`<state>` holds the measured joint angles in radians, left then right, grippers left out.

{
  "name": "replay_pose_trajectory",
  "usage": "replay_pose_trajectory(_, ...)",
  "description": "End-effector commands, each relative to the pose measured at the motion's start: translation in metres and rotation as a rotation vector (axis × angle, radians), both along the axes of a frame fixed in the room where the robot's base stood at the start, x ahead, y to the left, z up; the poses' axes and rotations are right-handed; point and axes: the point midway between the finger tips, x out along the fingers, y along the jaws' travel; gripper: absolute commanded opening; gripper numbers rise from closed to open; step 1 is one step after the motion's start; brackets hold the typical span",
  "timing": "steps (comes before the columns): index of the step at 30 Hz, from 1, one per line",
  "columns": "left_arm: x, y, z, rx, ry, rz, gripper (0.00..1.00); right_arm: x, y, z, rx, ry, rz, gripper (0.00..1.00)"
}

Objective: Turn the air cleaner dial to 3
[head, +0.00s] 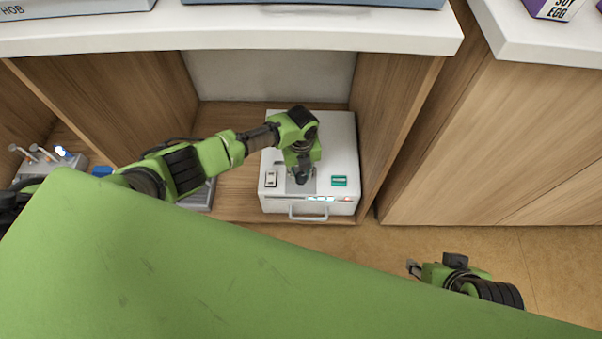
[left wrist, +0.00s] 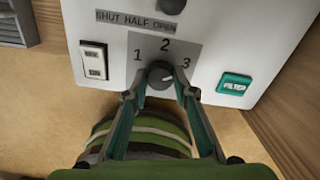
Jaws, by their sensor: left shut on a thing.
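The air cleaner (head: 340,140) is a white box standing in an open wooden bay below the counter. In the left wrist view, its dark round dial (left wrist: 160,73) sits on a grey plate marked 1, 2 and 3. A pale mark on the dial points right, toward the 3 side. My left gripper (head: 301,177) is over the box top, and its fingers (left wrist: 158,92) are shut on the dial from both sides. In the head view the gripper hides the dial. My right gripper (head: 413,268) is at the lower right, away from the box; its opening is unclear.
A rocker switch (left wrist: 94,61) is left of the dial and a green FILTER button (left wrist: 234,86) right of it. A second dark knob (left wrist: 172,5) lies beyond the SHUT HALF OPEN label.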

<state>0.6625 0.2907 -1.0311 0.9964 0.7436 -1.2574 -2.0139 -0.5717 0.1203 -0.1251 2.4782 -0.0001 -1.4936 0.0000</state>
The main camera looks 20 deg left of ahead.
Motion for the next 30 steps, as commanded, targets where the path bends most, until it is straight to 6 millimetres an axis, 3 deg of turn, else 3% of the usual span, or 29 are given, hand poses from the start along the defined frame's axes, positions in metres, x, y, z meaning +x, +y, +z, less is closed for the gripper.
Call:
replay_pose_trajectory(11, -0.001, -0.002, 0.000, -0.002, 0.002, -0.009, 0.04, 0.001, 0.000, 0.000, 0.000, -0.001, 0.001, 0.34)
replay_pose_trajectory(12, -0.001, -0.002, 0.000, -0.002, 0.002, -0.009, 0.30, 0.001, 0.000, 0.000, 0.001, 0.000, 0.001, 0.34)
replay_pose_trajectory(14, -0.001, -0.002, 0.000, -0.002, 0.001, -0.008, 0.42, 0.001, 0.000, 0.000, 0.001, 0.000, 0.001, 0.34)
replay_pose_trajectory(25, 0.000, 0.000, 0.002, 0.000, 0.000, -0.006, 0.42, -0.003, 0.002, -0.002, 0.003, 0.012, 0.000, 0.34)
replay_pose_trajectory(30, 0.001, 0.000, 0.016, -0.001, -0.002, -0.005, 0.42, -0.002, 0.001, -0.002, 0.002, 0.008, 0.000, 0.34)
